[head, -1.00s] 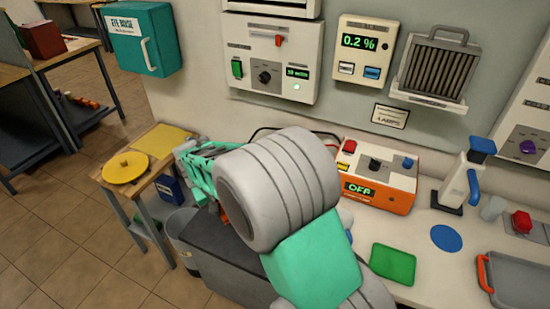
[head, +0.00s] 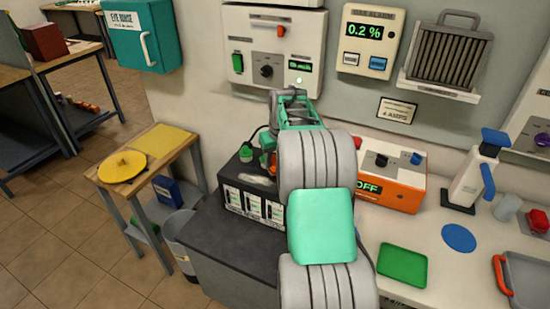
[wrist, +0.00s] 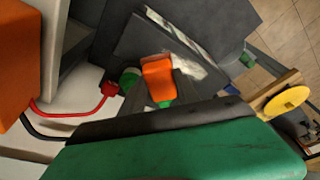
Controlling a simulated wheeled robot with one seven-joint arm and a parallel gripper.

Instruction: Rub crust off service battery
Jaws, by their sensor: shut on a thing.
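The black service battery (head: 229,172) stands on the dark grey bench top, with white labels on its front. Pale crust (head: 259,181) lies on its top; it also shows as a white streak in the wrist view (wrist: 192,66). My gripper (head: 267,155) is over the battery's back right part, partly hidden by my wrist. It is shut on an orange tool (wrist: 158,78), perhaps a brush, held beside the crust. I cannot tell whether the tool touches it. A green cap (head: 246,152) is on the battery; it also shows in the wrist view (wrist: 130,78).
An orange charger (head: 400,187) reading OFF stands right of my arm. A red clamp (wrist: 109,88) on a cable is near the battery. A grey bin (head: 182,232) and a wooden table with a yellow disc (head: 122,167) are left. The dark bench front is clear.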

